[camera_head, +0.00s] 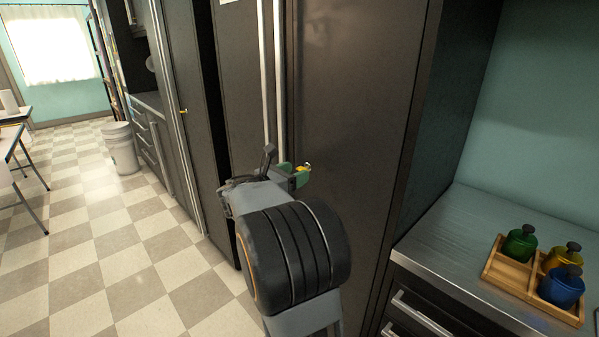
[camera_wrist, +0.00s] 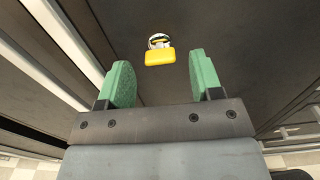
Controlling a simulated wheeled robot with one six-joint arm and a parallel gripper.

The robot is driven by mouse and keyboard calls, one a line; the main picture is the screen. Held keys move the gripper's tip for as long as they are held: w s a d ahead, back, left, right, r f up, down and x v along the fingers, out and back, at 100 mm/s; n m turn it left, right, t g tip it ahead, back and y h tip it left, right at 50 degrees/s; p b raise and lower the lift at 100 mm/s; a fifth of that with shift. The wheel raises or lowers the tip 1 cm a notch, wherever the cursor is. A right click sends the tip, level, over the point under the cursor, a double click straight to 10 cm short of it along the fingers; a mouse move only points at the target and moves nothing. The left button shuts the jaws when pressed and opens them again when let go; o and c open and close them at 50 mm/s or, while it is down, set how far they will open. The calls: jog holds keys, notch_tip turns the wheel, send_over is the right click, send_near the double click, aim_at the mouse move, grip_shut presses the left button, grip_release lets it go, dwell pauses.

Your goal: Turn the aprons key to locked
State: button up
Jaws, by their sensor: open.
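The key has a yellow head (camera_wrist: 160,58) and sits in a round silver lock (camera_wrist: 159,41) on a dark cabinet door (camera_head: 350,110). In the head view the key's yellow head (camera_head: 303,169) shows just beyond my gripper (camera_head: 293,174). My gripper has green finger pads and also shows in the wrist view (camera_wrist: 160,85). Its fingers are open and apart, with nothing between them. The key lies ahead of the fingertips, roughly centred between them and not touching either. The key's slot marking is too small to read.
Long vertical silver handles (camera_head: 270,80) run beside the door, left of the lock. A white bucket (camera_head: 122,150) stands farther off on the checkered floor, which is mostly clear.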

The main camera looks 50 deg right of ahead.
jog(key=shift+s+d, duration=0.1)
jog(key=shift+d, duration=1.1)
jog(key=shift+c, duration=0.4)
grip_shut()
